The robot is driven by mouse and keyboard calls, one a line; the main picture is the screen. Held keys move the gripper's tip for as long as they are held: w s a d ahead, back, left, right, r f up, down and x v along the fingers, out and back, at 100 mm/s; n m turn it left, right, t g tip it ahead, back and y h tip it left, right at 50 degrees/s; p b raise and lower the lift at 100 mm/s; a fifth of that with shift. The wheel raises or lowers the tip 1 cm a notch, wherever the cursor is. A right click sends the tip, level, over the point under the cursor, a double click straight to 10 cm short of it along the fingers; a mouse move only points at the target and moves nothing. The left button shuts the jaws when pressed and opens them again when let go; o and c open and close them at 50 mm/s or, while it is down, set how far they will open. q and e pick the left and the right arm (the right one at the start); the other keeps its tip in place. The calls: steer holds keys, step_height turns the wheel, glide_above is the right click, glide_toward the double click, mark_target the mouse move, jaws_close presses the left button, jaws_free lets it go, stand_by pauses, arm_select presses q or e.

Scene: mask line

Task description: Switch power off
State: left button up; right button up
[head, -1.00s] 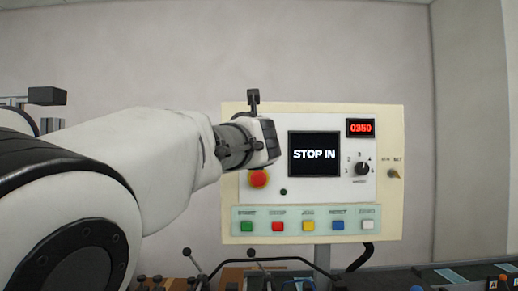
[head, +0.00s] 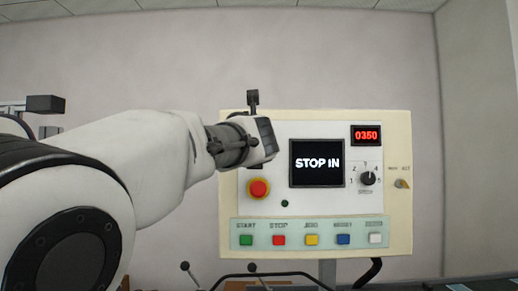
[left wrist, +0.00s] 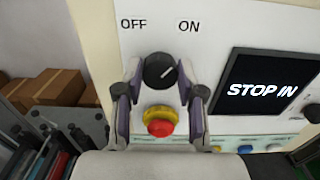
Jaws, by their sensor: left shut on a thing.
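The control panel (head: 405,235) is a cream box with a white face. Its black power knob (left wrist: 158,71) shows in the left wrist view below the OFF and ON labels, with its white pointer line slanting up right towards ON. My left gripper (left wrist: 160,74) has its two fingers on either side of the knob and is shut on it. In the head view this gripper (head: 265,139) is at the panel's upper left and hides the knob. My right gripper is in neither view.
A red emergency button (head: 258,189) on a yellow base sits just below the gripper. The screen (head: 317,163) reads STOP IN and the red display (head: 367,135) reads 0350. A speed dial (head: 368,178) and a row of coloured buttons (head: 311,240) are on the panel. Boxes (left wrist: 52,88) stand to the left.

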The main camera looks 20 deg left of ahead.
arm_select(q)
steer(key=shift+w+f+n, duration=0.1)
steer(key=shift+f+n, duration=0.15)
steer(key=shift+n, duration=0.15)
steer(key=n+b, duration=0.3)
steer(key=n, duration=1)
steer(key=shift+w+a, duration=0.1)
steer(key=shift+a, duration=0.05)
steer(key=shift+r+n+b, duration=0.15)
steer(key=shift+n+b, duration=0.3)
steer(key=shift+n, duration=0.65)
steer(key=shift+r, duration=0.15)
